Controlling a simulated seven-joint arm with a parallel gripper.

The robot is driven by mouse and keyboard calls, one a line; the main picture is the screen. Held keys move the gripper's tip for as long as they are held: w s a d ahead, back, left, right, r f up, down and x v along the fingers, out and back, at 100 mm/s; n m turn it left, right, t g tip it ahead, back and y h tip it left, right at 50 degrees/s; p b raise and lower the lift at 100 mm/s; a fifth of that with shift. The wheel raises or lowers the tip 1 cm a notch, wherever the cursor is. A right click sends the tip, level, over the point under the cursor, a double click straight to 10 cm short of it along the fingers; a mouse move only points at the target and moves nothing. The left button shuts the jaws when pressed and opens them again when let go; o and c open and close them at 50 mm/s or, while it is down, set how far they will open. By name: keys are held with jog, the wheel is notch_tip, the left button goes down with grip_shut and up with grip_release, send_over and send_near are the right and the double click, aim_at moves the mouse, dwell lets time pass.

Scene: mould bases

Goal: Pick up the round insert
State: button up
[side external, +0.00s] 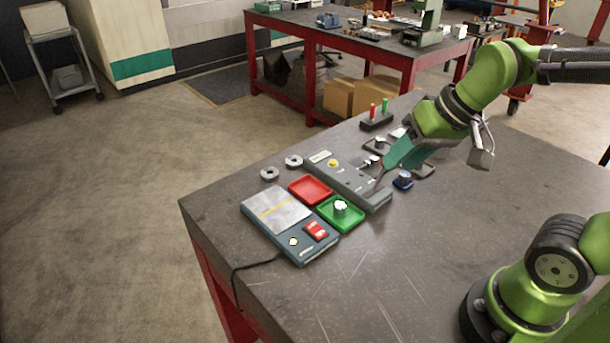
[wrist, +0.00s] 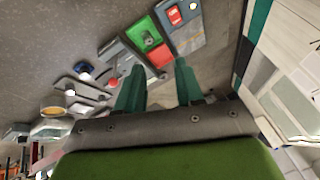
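I cannot tell for sure which piece is the round insert. A small silvery, roughly round part (side external: 340,207) sits in the green tray (side external: 353,226); it also shows in the wrist view (wrist: 150,40). A dark blue piece with a round top (side external: 403,180) stands on the table right of the long grey base (side external: 340,181); it appears in the wrist view too (wrist: 85,69). My gripper (side external: 381,177) is over the right part of the grey base, fingers pointing down and left. In the wrist view its two teal fingers (wrist: 158,76) are apart with nothing between them.
A red tray (side external: 310,189) and a blue-grey device with a pale plate (side external: 277,209) lie left. Two grey rings (side external: 293,161) lie behind. A dark block with red and green pegs (side external: 376,121) and several small plates stand near my gripper. The front table is clear.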

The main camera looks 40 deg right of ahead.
aim_at(340, 205)
jog(key=w+f+n+g+h, duration=0.1)
jog(key=w+f+n+g, duration=0.25)
jog(key=w, duration=0.35)
jog(key=w+f+n+g+h, duration=0.1)
jog(key=w+f+n+g, duration=0.1)
jog(key=w+n, duration=0.4)
jog(key=shift+m, duration=0.55)
jog(key=f, duration=1)
jog(key=w+d+f, duration=0.1)
jog(key=f, duration=0.5)
jog(key=shift+w, duration=0.1)
grip_shut()
